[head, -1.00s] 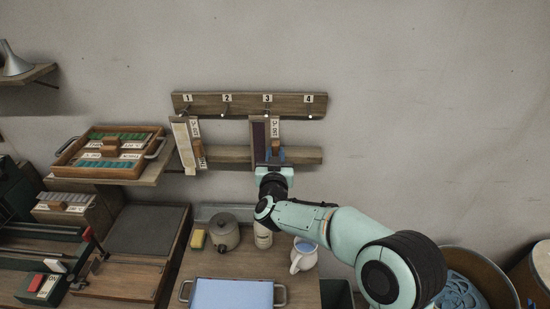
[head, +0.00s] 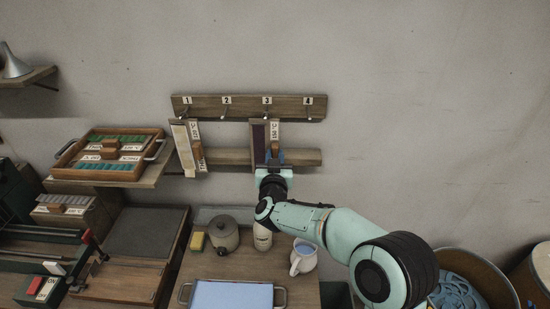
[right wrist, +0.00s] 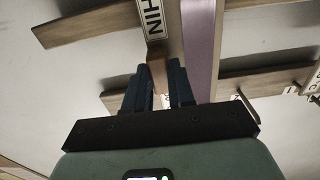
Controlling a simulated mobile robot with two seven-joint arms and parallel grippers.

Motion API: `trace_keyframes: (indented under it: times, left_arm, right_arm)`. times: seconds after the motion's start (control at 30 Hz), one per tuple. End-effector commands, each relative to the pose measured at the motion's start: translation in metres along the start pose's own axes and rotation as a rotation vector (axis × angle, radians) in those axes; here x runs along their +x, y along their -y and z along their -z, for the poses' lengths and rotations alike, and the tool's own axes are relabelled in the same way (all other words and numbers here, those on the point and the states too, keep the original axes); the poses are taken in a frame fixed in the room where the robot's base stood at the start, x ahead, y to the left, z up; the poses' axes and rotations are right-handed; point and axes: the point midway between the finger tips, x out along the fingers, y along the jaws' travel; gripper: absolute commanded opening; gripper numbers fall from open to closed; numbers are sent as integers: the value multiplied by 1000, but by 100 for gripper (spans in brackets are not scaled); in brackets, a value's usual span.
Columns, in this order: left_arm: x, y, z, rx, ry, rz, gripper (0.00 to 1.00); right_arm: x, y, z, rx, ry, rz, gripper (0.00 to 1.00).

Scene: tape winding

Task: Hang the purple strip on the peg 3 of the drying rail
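The purple strip (head: 258,141) is a tall board with a dark purple face, a white label and a wooden handle (head: 275,150). It stands upright at peg 3 of the drying rail (head: 245,101). Whether its top is over the peg cannot be told. My right gripper (head: 274,160) is at the handle, below the rail. In the right wrist view its fingers (right wrist: 160,75) lie on both sides of the handle (right wrist: 160,54) and appear shut on it. The purple face (right wrist: 200,45) shows to their right. My left gripper is out of view.
A cream strip (head: 185,145) hangs by peg 1; pegs 2 and 4 are bare. A lower wooden bar (head: 300,158) runs behind the strips. Below are a bottle (head: 262,238), a pitcher (head: 304,258), a pot (head: 224,236) and a blue tray (head: 232,294). The wall right of the rail is clear.

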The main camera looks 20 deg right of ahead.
Motion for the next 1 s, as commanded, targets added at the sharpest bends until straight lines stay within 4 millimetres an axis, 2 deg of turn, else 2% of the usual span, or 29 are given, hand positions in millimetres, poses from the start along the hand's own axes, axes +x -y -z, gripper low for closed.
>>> trace_keyframes:
  times: [0.03, 0.07, 0.1, 0.47, 0.57, 0.9, 1.0]
  left_arm:
    - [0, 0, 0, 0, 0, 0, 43]
    - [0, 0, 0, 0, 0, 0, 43]
    - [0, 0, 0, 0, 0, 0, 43]
    - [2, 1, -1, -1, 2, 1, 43]
    - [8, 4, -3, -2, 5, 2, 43]
    - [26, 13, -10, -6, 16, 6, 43]
    - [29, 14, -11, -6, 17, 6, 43]
  right_arm:
    - [0, 0, 0, 0, -1, 0, 39]
    - [0, 0, 0, 0, -1, 0, 49]
    - [0, 0, 0, 0, -1, 0, 53]
    - [-6, 0, -1, 0, 2, 1, 53]
    - [-20, 0, -1, 1, 1, 2, 53]
    - [-95, 1, -1, 1, 0, 5, 53]
    - [-112, 0, -1, 1, 0, 3, 53]
